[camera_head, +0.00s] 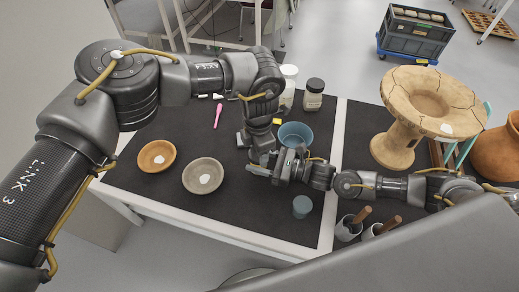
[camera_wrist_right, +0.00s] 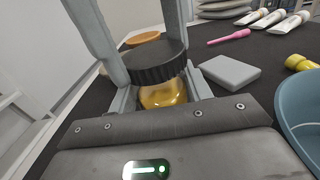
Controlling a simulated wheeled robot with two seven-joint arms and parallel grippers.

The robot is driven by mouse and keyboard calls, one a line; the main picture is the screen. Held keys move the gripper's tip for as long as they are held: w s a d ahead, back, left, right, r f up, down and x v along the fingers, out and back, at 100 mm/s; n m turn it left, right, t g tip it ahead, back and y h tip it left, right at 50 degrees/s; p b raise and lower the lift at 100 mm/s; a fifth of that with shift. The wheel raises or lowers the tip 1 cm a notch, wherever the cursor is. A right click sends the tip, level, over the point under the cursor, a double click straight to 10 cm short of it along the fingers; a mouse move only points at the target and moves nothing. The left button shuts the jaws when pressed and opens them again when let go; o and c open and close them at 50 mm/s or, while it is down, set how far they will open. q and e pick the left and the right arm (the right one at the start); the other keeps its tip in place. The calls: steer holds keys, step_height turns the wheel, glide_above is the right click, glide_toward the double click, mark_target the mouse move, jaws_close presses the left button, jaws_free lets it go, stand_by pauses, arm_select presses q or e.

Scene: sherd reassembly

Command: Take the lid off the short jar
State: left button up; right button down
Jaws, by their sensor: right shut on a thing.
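The short jar (camera_wrist_right: 163,94) shows in the right wrist view as amber glass under a ribbed black lid (camera_wrist_right: 157,64). My right gripper (camera_wrist_right: 160,100) is shut on the jar's glass body. My left gripper's two fingers come down from above, one on each side of the lid; whether they press on it I cannot tell. The lid sits over the glass and looks slightly tilted. In the head view my right gripper (camera_head: 262,170) meets my left arm's end at the table's middle, and the two hide the jar there.
Close by are a grey block (camera_wrist_right: 229,73), a blue bowl (camera_head: 297,135) and a pink tool (camera_head: 218,116). An orange bowl (camera_head: 157,148) and a grey bowl (camera_head: 203,189) stand left. A black-lidded jar (camera_head: 313,101) and a white-lidded jar (camera_head: 289,72) stand behind.

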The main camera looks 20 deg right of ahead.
arm_select(q)
steer(key=n, duration=0.5)
steer(key=shift+s+n, duration=0.1)
steer(key=shift+n, duration=0.3)
steer(key=n, duration=1)
steer(key=shift+n, duration=0.4)
steer(key=n, duration=0.7)
arm_select(e)
steer(key=shift+w, duration=0.1)
arm_select(q)
steer(key=n, duration=0.4)
steer(key=shift+n, duration=0.4)
steer(key=n, duration=0.5)
steer(key=shift+r, duration=0.1)
steer(key=n, duration=0.4)
steer(key=shift+d+n, duration=0.1)
steer(key=shift+n, duration=0.3)
steer(key=n, duration=0.3)
